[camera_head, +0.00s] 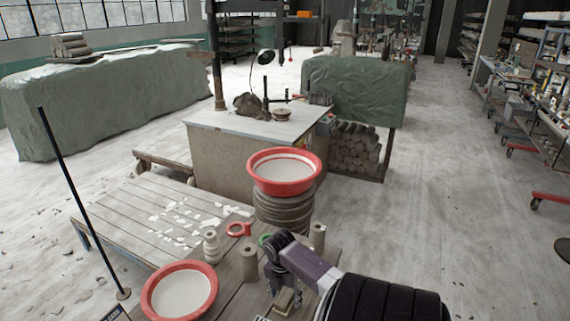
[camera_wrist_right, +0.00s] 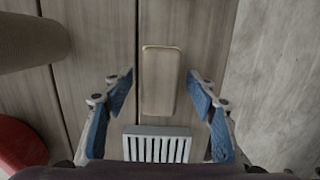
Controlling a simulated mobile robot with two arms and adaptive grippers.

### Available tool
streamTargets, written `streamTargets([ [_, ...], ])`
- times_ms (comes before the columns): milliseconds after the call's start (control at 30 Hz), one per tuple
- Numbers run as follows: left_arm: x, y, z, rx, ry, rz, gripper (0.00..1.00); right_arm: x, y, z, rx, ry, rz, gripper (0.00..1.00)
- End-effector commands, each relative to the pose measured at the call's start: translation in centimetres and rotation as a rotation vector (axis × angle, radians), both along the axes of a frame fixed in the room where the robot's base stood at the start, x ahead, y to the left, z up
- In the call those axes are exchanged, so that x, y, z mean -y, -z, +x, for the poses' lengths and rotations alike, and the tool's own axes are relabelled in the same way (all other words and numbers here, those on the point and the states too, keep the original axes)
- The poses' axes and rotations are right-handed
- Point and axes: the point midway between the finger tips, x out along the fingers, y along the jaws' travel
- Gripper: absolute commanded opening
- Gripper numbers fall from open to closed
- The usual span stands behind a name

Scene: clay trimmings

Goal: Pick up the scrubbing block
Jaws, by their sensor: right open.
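The scrubbing block appears to be the tan, rounded rectangular block (camera_wrist_right: 161,72) lying flat on the wooden planks in the right wrist view. It also shows in the head view (camera_head: 284,302), partly hidden by my right gripper. My right gripper (camera_head: 280,292) is open above it. In the wrist view its blue-padded fingertips (camera_wrist_right: 160,90) stand on either side of the block's near part, with gaps on both sides. My left gripper is not in view.
A grey slotted piece (camera_wrist_right: 157,146) lies just nearer than the block. A clay cylinder (camera_wrist_right: 30,42) and a red-rimmed basin (camera_wrist_right: 18,145) are to the left. Another red basin (camera_head: 285,172) stands on a grey stack. Pale scraps lie on the slatted platform (camera_head: 130,225).

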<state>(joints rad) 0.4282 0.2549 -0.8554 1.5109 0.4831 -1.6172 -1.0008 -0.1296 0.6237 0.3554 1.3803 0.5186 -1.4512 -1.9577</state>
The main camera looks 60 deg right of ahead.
Motion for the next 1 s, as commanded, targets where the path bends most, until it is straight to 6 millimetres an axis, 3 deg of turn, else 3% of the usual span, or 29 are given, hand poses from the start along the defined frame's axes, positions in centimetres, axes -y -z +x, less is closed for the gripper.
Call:
streamTargets([
  [733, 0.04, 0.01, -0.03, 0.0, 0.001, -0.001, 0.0, 0.02, 0.48, -0.03, -0.001, 0.001, 0.0, 0.52],
  [1000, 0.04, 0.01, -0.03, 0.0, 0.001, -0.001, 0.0, 0.03, 0.47, -0.02, 0.0, 0.001, 0.0, 0.25],
])
